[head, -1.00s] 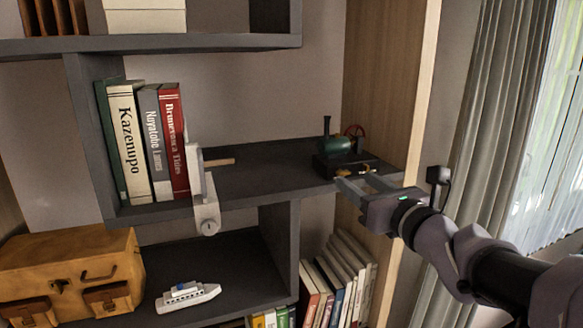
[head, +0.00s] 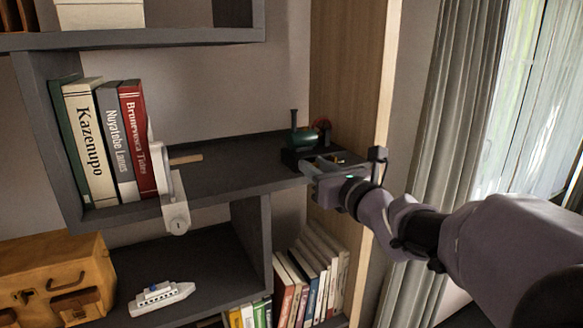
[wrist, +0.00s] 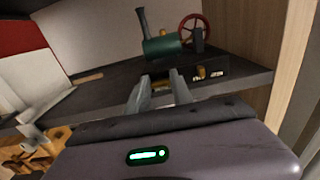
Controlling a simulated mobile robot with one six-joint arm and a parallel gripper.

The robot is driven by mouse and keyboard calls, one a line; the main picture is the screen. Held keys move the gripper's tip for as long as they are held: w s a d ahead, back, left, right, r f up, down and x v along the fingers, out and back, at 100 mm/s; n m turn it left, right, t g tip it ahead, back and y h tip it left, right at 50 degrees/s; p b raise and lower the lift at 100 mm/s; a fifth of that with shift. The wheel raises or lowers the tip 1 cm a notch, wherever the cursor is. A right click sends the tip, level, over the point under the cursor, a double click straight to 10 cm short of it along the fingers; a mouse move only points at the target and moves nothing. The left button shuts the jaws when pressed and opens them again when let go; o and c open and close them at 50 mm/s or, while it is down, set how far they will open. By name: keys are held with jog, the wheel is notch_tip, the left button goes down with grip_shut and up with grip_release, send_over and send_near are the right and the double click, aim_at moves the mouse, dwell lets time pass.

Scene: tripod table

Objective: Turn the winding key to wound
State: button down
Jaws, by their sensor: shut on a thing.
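A toy steam engine (head: 303,140) with a green boiler, dark chimney and red flywheel stands on a black base at the right end of the middle shelf. It also shows in the wrist view (wrist: 163,46). My gripper (head: 321,165) is at the front face of the base, its two fingers (wrist: 160,78) closed around a small brass key (wrist: 160,83). The fingers hide most of the key, so I cannot tell its angle. A second brass knob (wrist: 202,72) sits right of the fingers, above small pale marks too blurred to read.
A wooden side panel (head: 350,80) rises close right of the engine. Below are a toy ship (head: 160,297) and a brown case (head: 55,280).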

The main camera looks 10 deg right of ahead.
jog(key=shift+m+b, duration=1.45)
jog(key=shift+m, duration=0.85)
jog(key=c, duration=1.1)
grip_release()
